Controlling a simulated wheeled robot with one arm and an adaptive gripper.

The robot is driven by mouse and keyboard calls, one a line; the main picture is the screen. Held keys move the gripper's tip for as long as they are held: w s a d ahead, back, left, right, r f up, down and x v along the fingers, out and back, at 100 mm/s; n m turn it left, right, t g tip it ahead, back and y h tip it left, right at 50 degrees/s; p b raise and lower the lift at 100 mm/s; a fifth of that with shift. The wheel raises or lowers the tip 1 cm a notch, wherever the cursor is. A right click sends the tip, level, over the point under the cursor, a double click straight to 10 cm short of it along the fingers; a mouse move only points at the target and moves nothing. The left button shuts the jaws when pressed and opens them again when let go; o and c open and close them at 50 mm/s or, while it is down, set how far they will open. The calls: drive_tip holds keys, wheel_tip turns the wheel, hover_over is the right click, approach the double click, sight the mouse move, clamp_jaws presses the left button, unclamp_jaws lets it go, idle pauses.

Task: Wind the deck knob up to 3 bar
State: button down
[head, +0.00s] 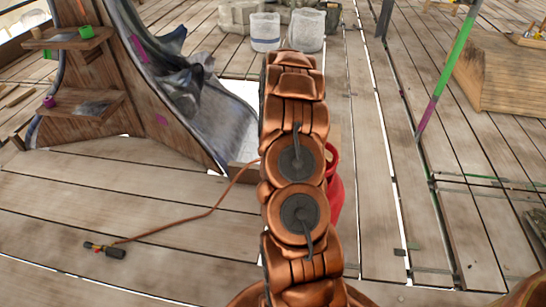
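A red rounded vessel (335,188) stands on the plank deck, mostly hidden behind my copper arm. Only its right side shows. An orange-brown hose (200,216) runs from behind my arm, at the vessel's height, left across the deck to a dark torch-like handle (104,250). I cannot make out the deck knob or any pressure dial; they may be hidden behind my arm. My gripper cannot be seen in the head view; only the links of my arm show.
A tall curved wooden structure with small shelves (75,104) and draped grey cloth stands at the left. Two pale buckets (265,31) stand at the back. A green and purple pole (447,68) leans at the right near a wooden block (498,75). The front-left planks are mostly clear.

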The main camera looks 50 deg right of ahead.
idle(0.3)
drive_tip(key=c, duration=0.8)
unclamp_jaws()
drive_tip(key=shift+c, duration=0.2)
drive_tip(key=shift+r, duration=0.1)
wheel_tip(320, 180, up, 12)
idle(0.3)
